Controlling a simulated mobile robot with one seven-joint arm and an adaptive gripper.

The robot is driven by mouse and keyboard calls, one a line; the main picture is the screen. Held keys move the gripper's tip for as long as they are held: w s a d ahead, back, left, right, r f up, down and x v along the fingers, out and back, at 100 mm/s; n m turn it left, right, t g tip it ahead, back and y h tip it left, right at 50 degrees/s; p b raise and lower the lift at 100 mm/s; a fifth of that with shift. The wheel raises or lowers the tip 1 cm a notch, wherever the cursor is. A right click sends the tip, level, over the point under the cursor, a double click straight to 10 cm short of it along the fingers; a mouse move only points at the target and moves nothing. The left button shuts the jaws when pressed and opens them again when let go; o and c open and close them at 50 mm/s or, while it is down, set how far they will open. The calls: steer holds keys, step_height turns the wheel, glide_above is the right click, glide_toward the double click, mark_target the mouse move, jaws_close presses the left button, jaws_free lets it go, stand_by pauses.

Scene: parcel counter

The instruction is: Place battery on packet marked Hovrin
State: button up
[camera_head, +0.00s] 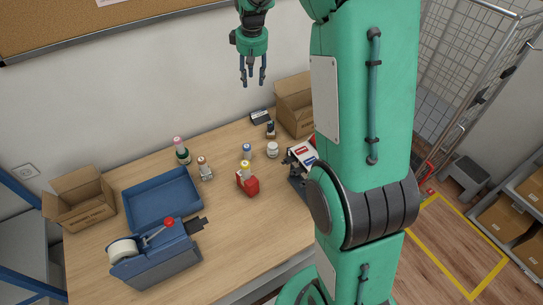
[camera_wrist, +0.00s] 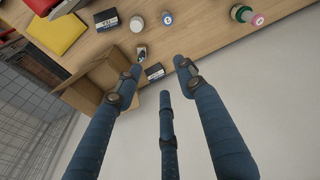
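My gripper (camera_head: 253,80) is high above the back of the table, pointing down, its fingers spread and nothing between them. Its three fingers also show in the wrist view (camera_wrist: 160,80). Two dark blocks with white labels could be the battery: one block (camera_wrist: 155,72) lies near the wall edge, beyond the fingertips, and another block (camera_wrist: 107,20) lies further in. The first block also shows in the head view (camera_head: 261,117). A yellow flat packet (camera_wrist: 62,32) lies at the wrist view's upper left, beside a red one (camera_wrist: 40,5). No Hovrin marking is readable.
An open cardboard box (camera_head: 296,108) stands at the back right, another (camera_head: 80,200) at the left. A blue tray (camera_head: 130,202), a tape dispenser (camera_head: 155,262), a white jar (camera_head: 272,150), and several small bottles occupy the table. My arm hides the table's right part.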

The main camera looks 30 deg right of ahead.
steer(key=s+a+r+t, duration=0.1)
steer(key=s+a+r, duration=0.3)
steer(key=s, duration=0.2)
steer(key=s+a+r+m, duration=0.1)
steer(key=s+a+r, duration=0.25)
steer(key=s, duration=0.35)
steer(key=s+a+r+t, duration=0.1)
steer(key=s+a+r, duration=0.2)
steer(key=s+r, duration=0.25)
steer(key=s+a+f, duration=0.1)
steer(key=s+a, duration=0.2)
steer(key=s, duration=0.9)
steer(key=s+a+f+m+t, duration=0.1)
steer(key=s+a, duration=0.3)
steer(key=s, duration=0.8)
steer(key=shift+s+f+t, duration=0.3)
steer(key=shift+s+f, duration=0.05)
steer(key=shift+f, duration=0.1)
step_height(320, 180, down, 16)
steer(key=b, duration=1.5)
steer(key=shift+r+b, duration=0.2)
steer(key=shift+b, duration=0.2)
